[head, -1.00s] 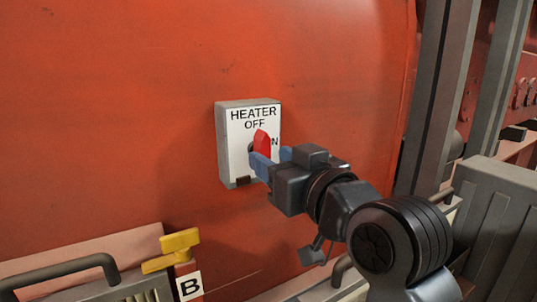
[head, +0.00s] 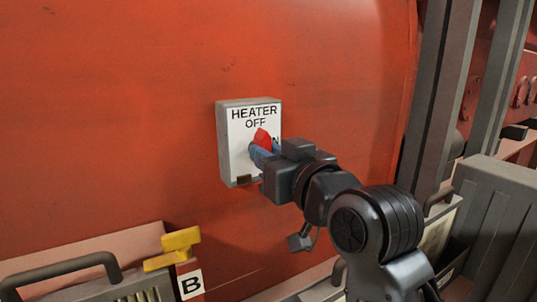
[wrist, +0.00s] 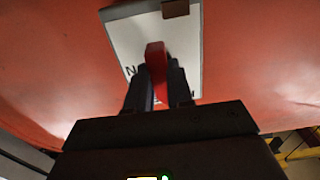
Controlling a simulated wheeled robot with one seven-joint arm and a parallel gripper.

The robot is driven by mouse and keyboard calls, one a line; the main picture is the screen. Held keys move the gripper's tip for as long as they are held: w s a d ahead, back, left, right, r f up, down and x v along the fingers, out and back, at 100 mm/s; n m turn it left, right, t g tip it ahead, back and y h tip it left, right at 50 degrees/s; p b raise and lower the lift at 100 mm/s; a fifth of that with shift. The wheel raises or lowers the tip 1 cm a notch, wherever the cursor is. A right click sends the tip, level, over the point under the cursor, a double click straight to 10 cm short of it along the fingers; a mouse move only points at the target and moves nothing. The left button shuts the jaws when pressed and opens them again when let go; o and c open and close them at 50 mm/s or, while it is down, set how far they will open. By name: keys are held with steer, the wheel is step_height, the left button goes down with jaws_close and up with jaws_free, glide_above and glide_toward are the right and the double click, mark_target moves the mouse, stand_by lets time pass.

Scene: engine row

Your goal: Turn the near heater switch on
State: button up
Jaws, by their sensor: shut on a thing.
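The heater switch box (head: 237,168) is a pale grey box with a white face on the red wall. Its face reads HEATER and OFF at the top, and an N shows at the right beside the handle. The red switch handle (head: 262,137) points up, leaning slightly right. My gripper (head: 263,155) has its blue fingers on either side of the handle's lower part and is shut on it. In the wrist view the red handle (wrist: 156,65) stands between the two dark fingers, in front of the white face. The handle's base is hidden by the fingers.
A yellow valve handle (head: 172,249) with a B label (head: 191,284) is below left. A dark grab handle (head: 65,266) lies at the lower left. Grey posts (head: 445,90) and a grey ribbed case (head: 500,210) stand to the right.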

jaws_close()
steer(key=shift+m+p, duration=7.8)
steer(key=shift+m, duration=1.1)
steer(key=o, duration=0.8)
jaws_free()
steer(key=shift+w, duration=0.1)
steer(key=shift+f, duration=0.1)
